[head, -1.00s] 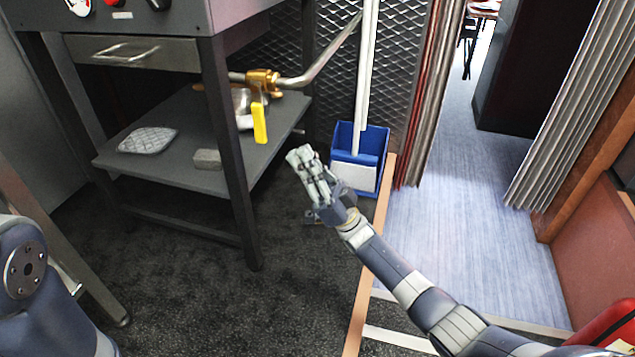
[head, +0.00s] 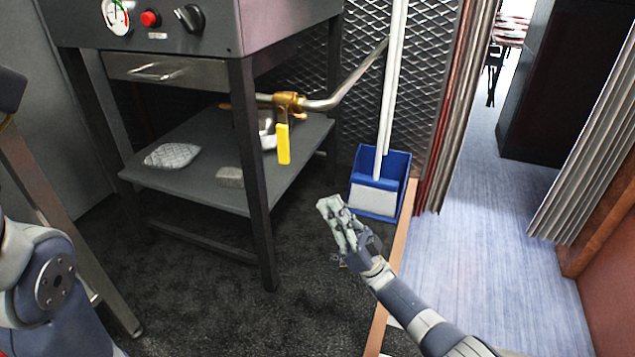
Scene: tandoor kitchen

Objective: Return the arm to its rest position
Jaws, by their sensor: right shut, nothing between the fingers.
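My right gripper (head: 331,207) is shut and empty. It is in the air in front of the blue dustpan, over the dark floor, with its arm coming in from the lower right. A part of my left arm shows at the lower left edge, but its gripper is out of the picture.
A blue dustpan (head: 378,190) stands by the mesh wall. Blue-grey floor (head: 480,210) lies clear at the right.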

